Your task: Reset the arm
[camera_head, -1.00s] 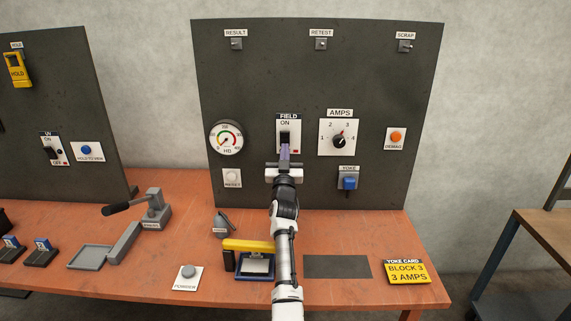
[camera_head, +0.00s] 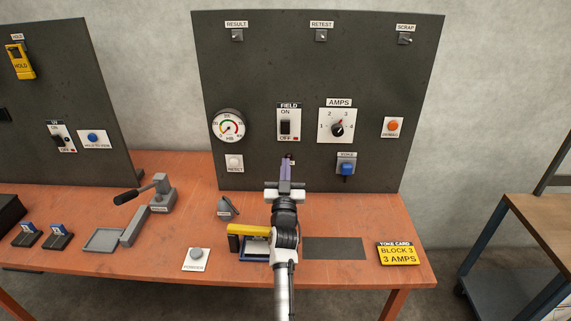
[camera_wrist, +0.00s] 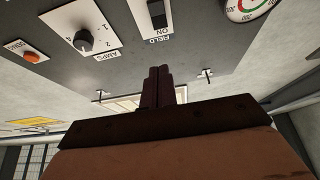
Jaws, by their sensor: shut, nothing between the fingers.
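My gripper (camera_head: 287,162) is in front of the dark upright panel (camera_head: 380,75), below the FIELD switch (camera_head: 287,127). Its purple fingers are together with nothing between them, and they look apart from the switch. The wrist view shows the closed fingers (camera_wrist: 158,86) pointing toward the panel, with the FIELD switch plate (camera_wrist: 157,20) beyond them. My arm reaches up over the table from the bottom edge.
The orange table (camera_head: 350,215) holds a yellow-and-blue device (camera_head: 245,231) beside my arm, partly hidden by it. A yellow YOKE CARD (camera_head: 397,253) lies at right. A grey lever fixture (camera_head: 160,193) stands at left. A dark mat (camera_head: 340,248) lies bare right of my arm.

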